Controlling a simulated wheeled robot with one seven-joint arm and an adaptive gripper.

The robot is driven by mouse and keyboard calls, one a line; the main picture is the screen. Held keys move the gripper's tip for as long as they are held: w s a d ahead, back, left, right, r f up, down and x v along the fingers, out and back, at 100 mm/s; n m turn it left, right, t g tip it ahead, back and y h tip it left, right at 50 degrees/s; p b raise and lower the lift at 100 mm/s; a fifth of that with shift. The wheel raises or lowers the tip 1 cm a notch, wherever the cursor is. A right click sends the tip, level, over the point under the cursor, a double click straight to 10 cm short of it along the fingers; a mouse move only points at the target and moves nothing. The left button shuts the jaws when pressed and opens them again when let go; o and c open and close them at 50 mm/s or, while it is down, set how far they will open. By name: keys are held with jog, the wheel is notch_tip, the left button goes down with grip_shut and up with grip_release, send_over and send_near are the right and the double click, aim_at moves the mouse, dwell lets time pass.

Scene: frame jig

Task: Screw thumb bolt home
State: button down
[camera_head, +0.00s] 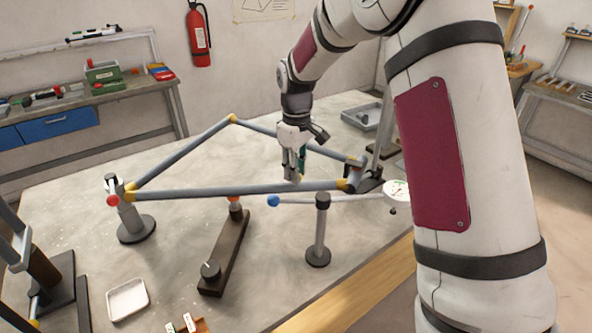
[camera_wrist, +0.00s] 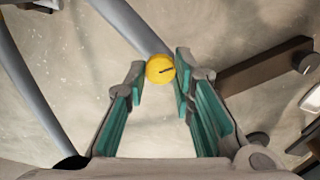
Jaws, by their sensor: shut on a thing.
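A round yellow knob with a dark line across its top, which looks like the thumb bolt's head (camera_wrist: 160,69), sits between my fingertips in the wrist view. My gripper (camera_head: 293,175) points down over the front tube of the bike-like frame in the head view. In the wrist view my gripper (camera_wrist: 159,76) is closed on the yellow head, its teal pads on either side. The frame (camera_head: 230,190) is made of blue-grey tubes with yellow joints. A tube (camera_wrist: 122,22) runs up to the bolt in the wrist view. The bolt's shank is hidden, so its depth cannot be told.
A post with a red knob (camera_head: 112,201) holds the frame's left corner. A short post (camera_head: 320,235) with a blue-balled rod, a dark brown bar (camera_head: 222,258) and a dial gauge (camera_head: 396,191) stand near the front. A white tray (camera_head: 127,299) lies front left.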

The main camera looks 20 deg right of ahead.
jog(key=m, duration=0.5)
jog(key=shift+m+b, duration=0.3)
jog(key=m, duration=1.1)
jog(key=m+p, duration=0.1)
jog(key=m, duration=0.4)
dwell(0.4)
jog(key=c, duration=1.3)
grip_release()
jog(key=shift+r, duration=0.1)
notch_tip(320, 180, up, 12)
jog(key=shift+f, duration=0.1)
